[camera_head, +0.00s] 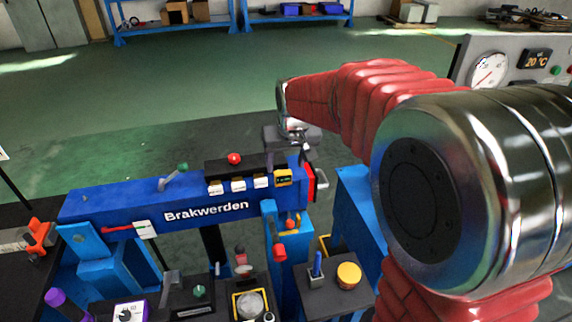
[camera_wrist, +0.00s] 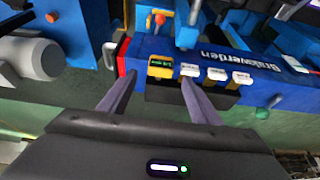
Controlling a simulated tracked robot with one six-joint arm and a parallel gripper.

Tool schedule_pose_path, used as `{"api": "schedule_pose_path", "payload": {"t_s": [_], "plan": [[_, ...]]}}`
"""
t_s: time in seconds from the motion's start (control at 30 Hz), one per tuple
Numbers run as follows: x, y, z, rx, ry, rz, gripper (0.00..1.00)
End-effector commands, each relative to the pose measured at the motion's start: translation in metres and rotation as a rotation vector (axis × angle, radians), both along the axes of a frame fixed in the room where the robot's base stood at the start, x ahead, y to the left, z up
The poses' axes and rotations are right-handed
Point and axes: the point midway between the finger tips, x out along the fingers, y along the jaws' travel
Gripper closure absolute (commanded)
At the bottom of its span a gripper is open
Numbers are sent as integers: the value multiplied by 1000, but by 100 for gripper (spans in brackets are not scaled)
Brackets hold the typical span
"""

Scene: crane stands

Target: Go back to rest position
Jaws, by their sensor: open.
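My gripper (camera_wrist: 158,92) shows in the wrist view with its two fingers spread apart and nothing between them. Beyond the fingertips is the blue beam (camera_wrist: 215,45) lettered "Brakwerden", with a small yellow display (camera_wrist: 161,67) and white labelled switches (camera_wrist: 216,74) on a dark box. In the head view my gripper (camera_head: 305,150) hangs at the end of my red-sleeved arm, by the right end of the blue beam (camera_head: 120,205). Its fingers are small there and partly hard to make out. I cannot tell whether they touch the beam.
A red button (camera_head: 234,158) and a green-tipped lever (camera_head: 182,167) stand on the beam. Below are a yellow knob (camera_head: 348,275), a blue lever (camera_head: 317,264) and a red-tipped handle (camera_head: 279,252). A gauge panel (camera_head: 489,71) stands at right.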

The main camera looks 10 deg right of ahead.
Motion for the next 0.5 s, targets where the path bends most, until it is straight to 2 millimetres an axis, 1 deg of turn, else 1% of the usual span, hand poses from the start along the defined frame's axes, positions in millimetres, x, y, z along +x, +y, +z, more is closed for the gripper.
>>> {"api": "schedule_pose_path", "payload": {"t_s": [0.33, 0.37, 0.5], "plan": [[-1, 0, -1, 0, 5, 0, 42], [-2, 0, -2, 0, 10, 0, 42], [-17, 0, -16, 0, 55, 1, 42]]}}
